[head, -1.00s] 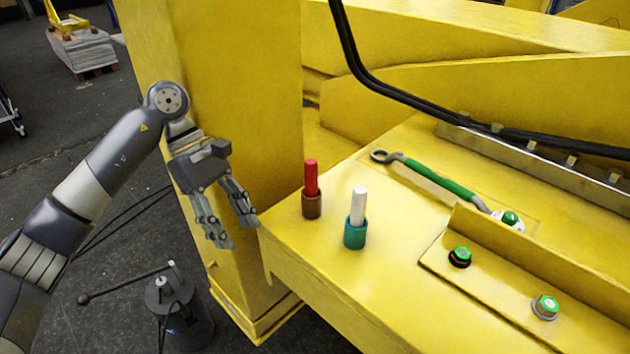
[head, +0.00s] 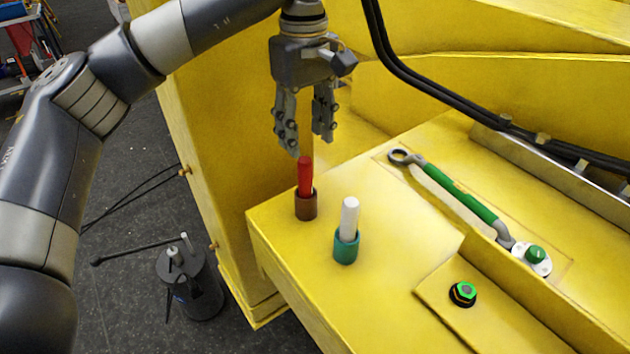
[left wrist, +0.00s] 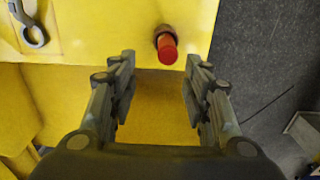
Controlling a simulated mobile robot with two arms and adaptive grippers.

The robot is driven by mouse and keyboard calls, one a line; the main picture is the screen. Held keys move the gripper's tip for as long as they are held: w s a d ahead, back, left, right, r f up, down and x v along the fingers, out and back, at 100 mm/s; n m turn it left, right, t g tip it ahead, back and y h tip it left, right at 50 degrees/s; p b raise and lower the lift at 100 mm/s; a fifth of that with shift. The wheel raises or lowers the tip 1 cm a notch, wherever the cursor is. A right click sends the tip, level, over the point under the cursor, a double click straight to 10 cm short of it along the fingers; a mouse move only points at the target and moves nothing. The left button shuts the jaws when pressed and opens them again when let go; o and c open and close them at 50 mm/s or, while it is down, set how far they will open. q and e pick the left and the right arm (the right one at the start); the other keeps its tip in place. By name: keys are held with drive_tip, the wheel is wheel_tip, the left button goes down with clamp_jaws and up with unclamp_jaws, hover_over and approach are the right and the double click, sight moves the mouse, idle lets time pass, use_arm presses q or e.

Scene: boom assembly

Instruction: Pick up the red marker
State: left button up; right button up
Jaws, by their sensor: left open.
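The red marker (head: 305,176) stands upright in a brown holder (head: 306,205) near the left corner of the yellow surface. It also shows in the left wrist view (left wrist: 167,50), ahead of the fingertips and between their lines, a little right of centre. My left gripper (head: 307,146) is open and empty, pointing down. In the head view its fingers are just above the marker's top; in the left wrist view (left wrist: 158,72) the marker lies beyond the fingertips, not between them. My right gripper is in neither view.
A white marker (head: 350,217) stands in a teal holder (head: 346,247), close to the right of the red one. A green-handled wrench (head: 458,193) lies further right, beside a raised yellow ledge. Black cables (head: 430,105) run behind. A dark cylinder (head: 190,285) stands on the floor at left.

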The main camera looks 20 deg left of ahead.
sight(304, 156)
use_arm(q)
drive_tip(key=f, duration=0.1)
drive_tip(key=f+b, duration=0.1)
drive_tip(key=s+f+b, duration=0.1)
drive_tip(key=f, duration=0.1)
drive_tip(key=shift+a, duration=0.35)
drive_tip(key=shift+w+d+f+b, duration=0.2)
drive_tip(key=shift+w+f+b, duration=0.05)
drive_tip(key=shift+b, duration=0.1)
drive_tip(key=shift+w+d+f, duration=0.1)
drive_tip(key=shift+w+f, duration=0.05)
drive_tip(key=shift+s+f+b, duration=0.25)
drive_tip(key=shift+f+b, duration=0.45)
drive_tip(key=shift+f, duration=0.05)
drive_tip(key=f+b, duration=0.2)
drive_tip(key=f, duration=0.1)
drive_tip(key=shift+s, duration=0.4)
drive_tip(key=shift+w+f, duration=0.1)
drive_tip(key=shift+f, duration=0.15)
drive_tip(key=shift+w+d, duration=0.1)
drive_tip(key=shift+r, duration=0.15)
clamp_jaws()
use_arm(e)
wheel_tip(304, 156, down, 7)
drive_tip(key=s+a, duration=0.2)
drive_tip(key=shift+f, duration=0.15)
